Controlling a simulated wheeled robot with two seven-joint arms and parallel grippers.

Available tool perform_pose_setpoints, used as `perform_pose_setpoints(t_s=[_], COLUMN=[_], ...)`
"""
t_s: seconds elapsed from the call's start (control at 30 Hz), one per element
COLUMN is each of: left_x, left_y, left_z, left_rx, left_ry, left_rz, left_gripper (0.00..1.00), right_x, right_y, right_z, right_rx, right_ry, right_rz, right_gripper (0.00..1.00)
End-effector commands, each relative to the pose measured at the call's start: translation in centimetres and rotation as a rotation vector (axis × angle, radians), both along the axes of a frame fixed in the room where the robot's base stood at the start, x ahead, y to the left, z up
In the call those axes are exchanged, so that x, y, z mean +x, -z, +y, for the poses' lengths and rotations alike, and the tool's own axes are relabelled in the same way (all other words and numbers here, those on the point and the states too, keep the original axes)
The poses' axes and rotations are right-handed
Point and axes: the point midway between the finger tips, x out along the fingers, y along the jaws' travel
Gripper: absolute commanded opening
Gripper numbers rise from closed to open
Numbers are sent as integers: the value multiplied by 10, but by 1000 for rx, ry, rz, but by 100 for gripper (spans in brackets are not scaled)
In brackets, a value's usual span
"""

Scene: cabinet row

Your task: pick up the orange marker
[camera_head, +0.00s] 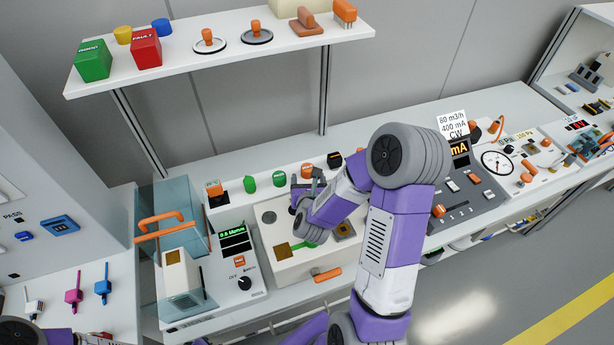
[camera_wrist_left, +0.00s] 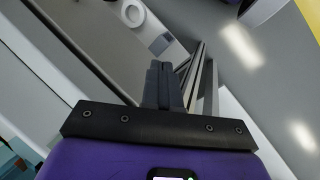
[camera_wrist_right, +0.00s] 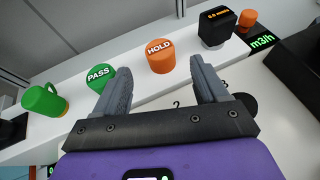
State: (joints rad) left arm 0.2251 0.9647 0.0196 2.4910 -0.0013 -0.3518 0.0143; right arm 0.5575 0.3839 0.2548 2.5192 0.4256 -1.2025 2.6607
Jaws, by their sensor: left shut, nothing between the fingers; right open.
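The orange marker (camera_wrist_right: 161,57), a short cylinder with HOLD on its top, stands upright on the narrow white ledge. In the head view the marker (camera_head: 307,170) shows just beyond my right gripper (camera_head: 306,184). In the right wrist view my right gripper (camera_wrist_right: 161,72) is open and empty, with the marker seen between its two fingertips; I cannot tell whether they are level with it. The green PASS marker (camera_wrist_right: 100,77) stands close by the left finger. My left gripper (camera_wrist_left: 163,72) is shut and empty, low over the grey floor side in its wrist view.
A black block (camera_wrist_right: 214,27) with a lit display stands right of the marker on the ledge (camera_head: 235,201). A green mug-shaped piece (camera_wrist_right: 45,100) stands left. A pale box (camera_head: 290,268) lies under my right forearm. An upper shelf (camera_head: 185,57) overhangs behind.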

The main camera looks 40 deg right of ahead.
Motion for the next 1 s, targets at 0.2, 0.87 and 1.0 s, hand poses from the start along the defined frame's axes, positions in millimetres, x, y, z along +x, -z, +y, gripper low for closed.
perform_pose_setpoints(t_s=[0.2, 0.87, 1.0], left_x=[0, 0, 0], left_y=[14, 12, 12], left_z=[0, 0, 0], left_rx=[0, 0, 0], left_ry=[0, 0, 0], left_rz=[-1, -1, -1], left_gripper=[0, 0, 0], right_x=[3, 42, 42], right_y=[2, 20, 20], right_z=[-2, -32, -32], right_rx=[2, 2, 2], right_ry=[-2, -2, -2], right_rz=[-3, -1, -2], right_gripper=[72, 72, 60])
